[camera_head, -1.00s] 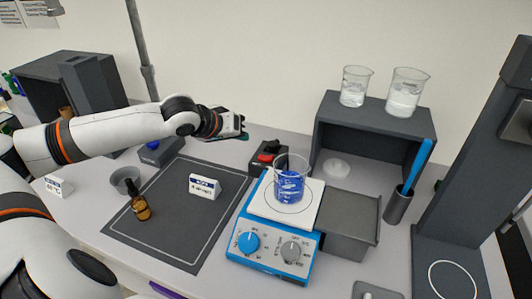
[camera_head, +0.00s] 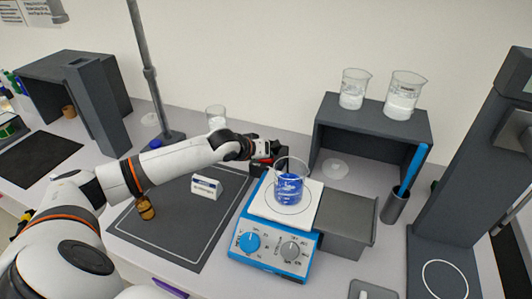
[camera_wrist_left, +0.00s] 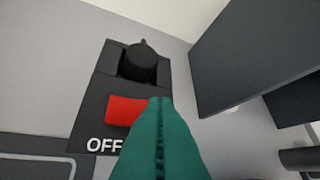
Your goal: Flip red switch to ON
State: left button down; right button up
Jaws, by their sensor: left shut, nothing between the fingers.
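The red switch (camera_wrist_left: 125,110) is on a dark box (camera_wrist_left: 93,110) with a black knob (camera_wrist_left: 140,62) behind it and the word OFF printed at its front left. In the head view the box is mostly hidden behind my left gripper (camera_head: 274,149), with a little red of the switch (camera_head: 263,160) showing. My left gripper is shut and empty. In the wrist view its teal fingertips (camera_wrist_left: 160,103) overlap the right end of the red switch; I cannot tell whether they touch it. My right gripper is not in view.
A blue and white hotplate (camera_head: 262,243) bearing a beaker of blue liquid (camera_head: 290,187) stands close in front of the box. A dark shelf (camera_head: 375,122) with two beakers on top is to the right. A small brown bottle (camera_head: 146,207) and a white label block (camera_head: 206,187) stand on the grey mat.

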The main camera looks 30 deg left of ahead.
pick_arm(q)
jog(key=shift+d+f+p, duration=0.1)
jog(key=shift+d+p, duration=0.05)
jog(key=shift+p, duration=0.3)
jog(key=shift+d+f+y, duration=0.1)
jog(key=shift+f+y, duration=0.1)
jog(key=shift+y, duration=0.1)
jog(key=shift+w+f, duration=0.1)
jog(key=shift+a, duration=0.2)
jog(key=shift+a+r+p, duration=0.2)
jog(key=shift+a+p, duration=0.15)
jog(key=shift+p, duration=0.15)
jog(key=shift+s+a, duration=0.2)
jog(key=shift+a, duration=0.05)
